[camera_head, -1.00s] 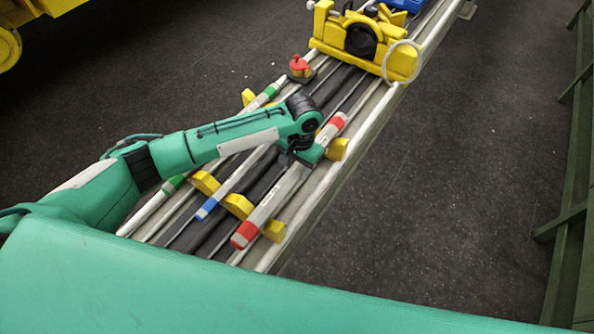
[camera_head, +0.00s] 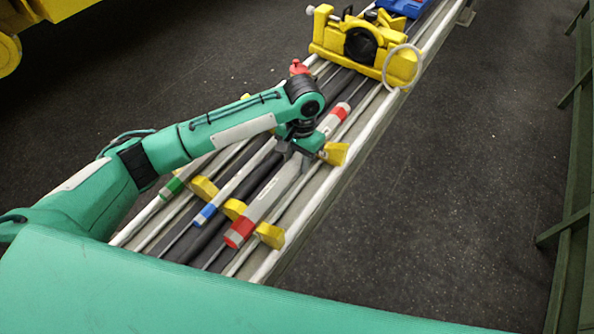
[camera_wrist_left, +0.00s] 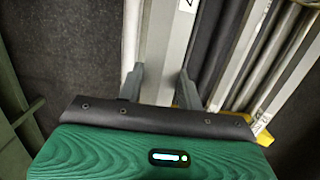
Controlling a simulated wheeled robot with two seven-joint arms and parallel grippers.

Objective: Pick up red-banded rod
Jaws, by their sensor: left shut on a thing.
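The red-banded rod (camera_head: 266,203) is a thick grey rod with red and white bands at both ends. My left gripper (camera_head: 297,150) is shut on it near its upper middle. In the left wrist view the rod (camera_wrist_left: 165,50) runs between the two fingers (camera_wrist_left: 158,85). The rod appears raised off its yellow supports (camera_head: 270,235), which show beside it to the right. My right gripper is in neither view.
A blue-banded rod (camera_head: 235,184) and a green-banded rod (camera_head: 172,188) lie to the left on the same rack. A yellow clamp-like device (camera_head: 360,45) with a pale ring (camera_head: 402,66) stands farther up. Dark floor (camera_head: 440,190) is open to the right.

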